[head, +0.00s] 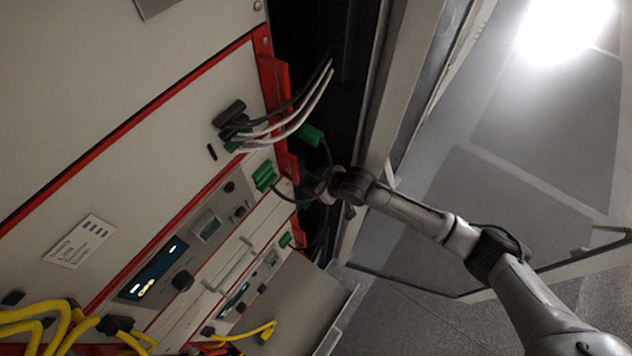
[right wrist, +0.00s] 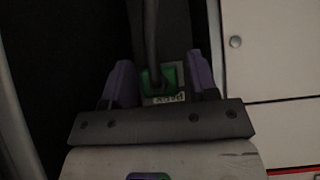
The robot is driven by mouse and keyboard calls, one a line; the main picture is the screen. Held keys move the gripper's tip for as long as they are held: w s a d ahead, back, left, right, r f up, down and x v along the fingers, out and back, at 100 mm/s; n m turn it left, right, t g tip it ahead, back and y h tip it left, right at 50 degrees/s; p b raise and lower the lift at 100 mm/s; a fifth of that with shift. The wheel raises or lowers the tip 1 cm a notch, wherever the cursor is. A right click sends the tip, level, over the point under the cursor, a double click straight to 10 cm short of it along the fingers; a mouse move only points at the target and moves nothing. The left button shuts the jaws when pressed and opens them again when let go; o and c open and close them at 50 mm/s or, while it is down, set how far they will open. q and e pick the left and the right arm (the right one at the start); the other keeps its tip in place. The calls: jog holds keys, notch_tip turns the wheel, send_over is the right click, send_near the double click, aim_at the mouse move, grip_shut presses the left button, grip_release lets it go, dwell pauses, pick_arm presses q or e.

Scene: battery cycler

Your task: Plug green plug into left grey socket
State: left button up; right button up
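A green plug (right wrist: 170,76) with a dark cable is between the two purple fingers of my right gripper (right wrist: 164,82) in the right wrist view. The fingers stand apart on either side of it, with narrow gaps; contact is not visible. A pale lettered label lies just below the green part. In the head view my right gripper (head: 322,188) is small and dark beside the cabinet edge. A green plug with a dark cable (head: 311,135) shows above it. Another green connector (head: 265,177) sits on the panel to its left. I cannot make out the grey sockets. My left gripper is not in view.
White and grey cables (head: 292,112) arch from the panel past its red edge (head: 275,85). Yellow cables (head: 40,320) sit at the lower left. A lower green connector (head: 285,240) is on another unit. An open cabinet door (head: 545,110) stands on the right.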

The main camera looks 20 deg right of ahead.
jog(key=shift+o, duration=0.4)
jog(key=shift+s+d+r, duration=0.15)
jog(key=b+v, duration=0.2)
jog(key=v, duration=1.1)
jog(key=s+a+f+p, duration=0.25)
jog(key=s+a, duration=0.25)
jog(key=s, duration=0.5)
jog(key=s+d+f+m+g+h+p, duration=0.1)
jog(key=s+d+m+g+h+p, duration=0.1)
jog(key=s, duration=0.7)
jog(key=s+d+m+g+h+p, duration=0.2)
jog(key=s+d+m+h, duration=0.1)
jog(key=s, duration=0.5)
jog(key=shift+s+d+f, duration=0.4)
jog(key=shift+d, duration=0.5)
jog(key=shift+w+a, duration=0.1)
